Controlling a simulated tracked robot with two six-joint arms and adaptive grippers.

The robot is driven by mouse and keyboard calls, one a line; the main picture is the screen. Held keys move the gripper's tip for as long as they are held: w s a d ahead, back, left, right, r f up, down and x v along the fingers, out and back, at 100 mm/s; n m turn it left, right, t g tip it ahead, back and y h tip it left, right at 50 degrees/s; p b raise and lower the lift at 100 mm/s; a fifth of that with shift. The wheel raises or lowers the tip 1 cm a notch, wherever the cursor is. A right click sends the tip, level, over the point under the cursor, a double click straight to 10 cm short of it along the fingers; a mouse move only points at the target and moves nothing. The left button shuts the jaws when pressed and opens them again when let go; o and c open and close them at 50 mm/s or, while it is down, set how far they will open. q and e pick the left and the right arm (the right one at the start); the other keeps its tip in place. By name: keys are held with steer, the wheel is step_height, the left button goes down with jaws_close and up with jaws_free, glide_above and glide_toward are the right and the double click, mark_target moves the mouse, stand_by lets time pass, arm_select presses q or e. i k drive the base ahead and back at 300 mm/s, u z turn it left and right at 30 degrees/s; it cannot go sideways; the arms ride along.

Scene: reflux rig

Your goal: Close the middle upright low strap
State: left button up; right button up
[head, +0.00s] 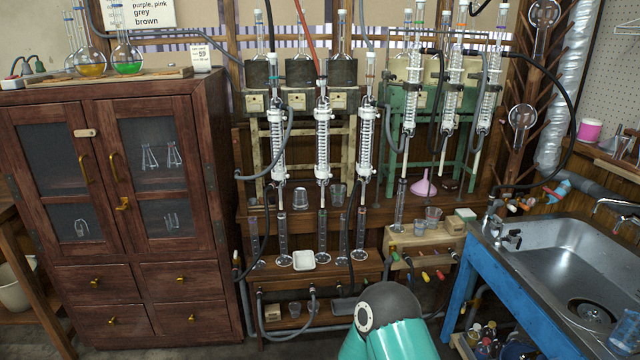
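A rack with three glass condensers stands at the centre. Its middle condenser (322,128) hangs upright between the left condenser (278,145) and the right condenser (366,140). A pale clamp or strap seems to cross the low part of the middle one, but it is too small to tell whether it is open or closed. A measuring cylinder (322,235) stands below the middle condenser. Neither of my grippers is in view. Only a teal and dark grey arm link of mine shows at the bottom centre.
A green rack (398,130) with more condensers stands to the right. Hoses loop around both racks. A wooden cabinet (165,285) fills the left side. A metal sink (545,250) is at the right. Beakers, cylinders and a white dish (302,261) crowd the low shelves.

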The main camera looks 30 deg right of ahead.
mark_target(325, 175)
steer(key=u, duration=0.1)
steer(key=i, duration=0.85)
steer(key=z, duration=1.15)
steer(key=i, duration=1.15)
steer(key=z, duration=0.85)
steer(key=k, duration=0.65)
steer(key=z, duration=0.25)
steer(key=i, duration=0.7)
steer(key=u, duration=0.15)
